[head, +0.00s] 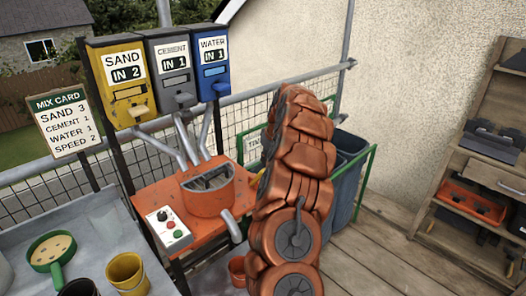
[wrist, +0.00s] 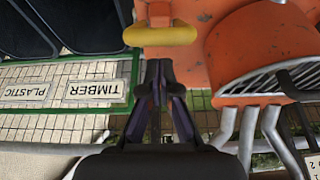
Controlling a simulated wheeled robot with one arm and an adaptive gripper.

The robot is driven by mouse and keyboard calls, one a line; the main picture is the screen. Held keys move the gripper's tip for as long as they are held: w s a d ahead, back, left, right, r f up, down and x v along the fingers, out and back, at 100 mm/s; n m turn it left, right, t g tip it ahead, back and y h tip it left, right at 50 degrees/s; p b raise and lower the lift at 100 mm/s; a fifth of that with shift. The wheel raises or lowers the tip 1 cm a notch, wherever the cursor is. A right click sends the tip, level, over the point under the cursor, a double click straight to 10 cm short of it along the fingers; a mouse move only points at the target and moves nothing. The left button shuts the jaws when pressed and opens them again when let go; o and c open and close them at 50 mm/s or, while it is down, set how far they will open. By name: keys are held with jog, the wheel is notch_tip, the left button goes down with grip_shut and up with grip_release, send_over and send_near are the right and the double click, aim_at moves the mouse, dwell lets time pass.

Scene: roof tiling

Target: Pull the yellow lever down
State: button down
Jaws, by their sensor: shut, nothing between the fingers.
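I see no clear contact, and the exact gap is hard to judge. The orange mixer drum (wrist: 262,47) with its grille is to the right.
Sand (head: 120,83), cement (head: 172,67) and water (head: 213,64) dispensers stand above the mixer, with grey pipes down to it. A control box (head: 167,228) is at its front left. Bins (head: 350,170) stand behind my arm. Shelves (head: 480,170) are at the right.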

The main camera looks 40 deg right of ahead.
jog(key=shift+s+f, duration=0.3)
jog(key=shift+s, duration=0.05)
jog(key=shift+s+f+b, duration=0.1)
jog(key=shift+f+b, duration=0.05)
jog(key=shift+b, duration=0.15)
